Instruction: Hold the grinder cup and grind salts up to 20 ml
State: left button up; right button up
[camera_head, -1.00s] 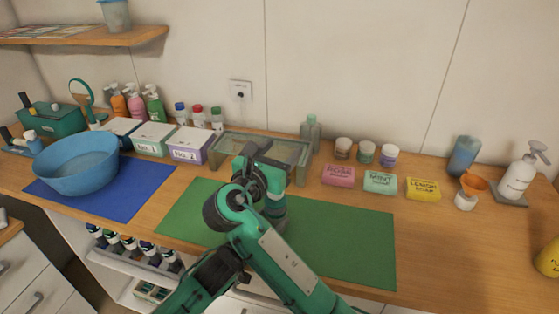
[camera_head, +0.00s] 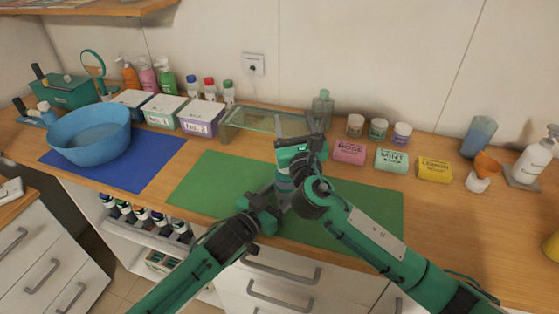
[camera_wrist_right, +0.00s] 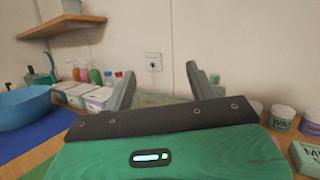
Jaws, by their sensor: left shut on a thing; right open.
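My left gripper (camera_head: 281,196) is above the front part of the green mat (camera_head: 215,180), shut on a small greyish thing (camera_head: 284,182). It appears to be the grinder cup, but the two arms hide most of it. My right gripper (camera_head: 298,130) is just above and behind it, with its fingers pointing up and away toward the wall. In the right wrist view its two fingers (camera_wrist_right: 161,90) are wide apart with nothing between them. No salt or fill level can be made out.
A glass-topped stand (camera_head: 262,122) is behind the grippers. Pink, mint and yellow soaps (camera_head: 391,160) and small jars (camera_head: 378,129) are right. Lidded boxes (camera_head: 200,117) and a blue bowl (camera_head: 90,135) are left.

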jog(key=s+d+f+n+g+y, duration=0.75)
jog(key=s+g+y, duration=0.25)
jog(key=g+y, duration=0.2)
jog(key=shift+n, duration=0.45)
jog(key=x, duration=1.2)
jog(key=shift+s+a+f, duration=0.1)
jog(key=shift+a+f, duration=0.1)
jog(key=shift+f, duration=0.2)
jog(key=c, duration=1)
